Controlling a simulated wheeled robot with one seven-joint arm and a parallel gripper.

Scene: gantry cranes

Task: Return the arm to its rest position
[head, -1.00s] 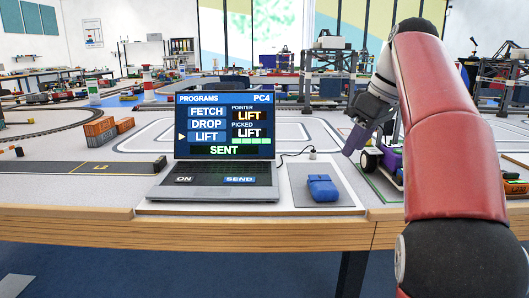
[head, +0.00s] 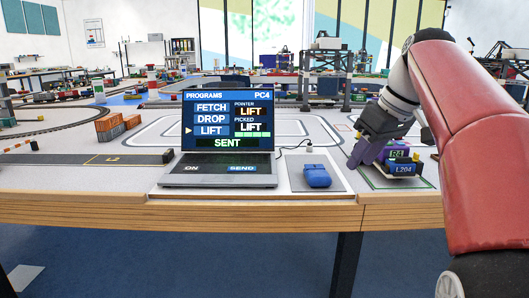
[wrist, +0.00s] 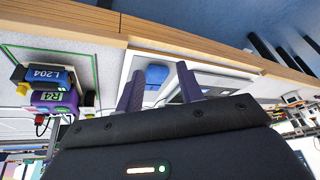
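My arm reaches in from the right in the head view. My gripper (head: 358,158) hangs over the right side of the table, just right of the blue mouse (head: 317,175). The wrist view shows its two purple fingers (wrist: 160,70) apart with nothing between them, so it is open. A laptop (head: 218,178) stands on a white board, its screen (head: 228,122) reading "LIFT" and "SENT". Behind the fingers in the wrist view are the mouse (wrist: 157,75) and part of the laptop.
Orange containers (head: 110,128) and tracks lie to the left. A gantry crane (head: 327,75) stands behind.

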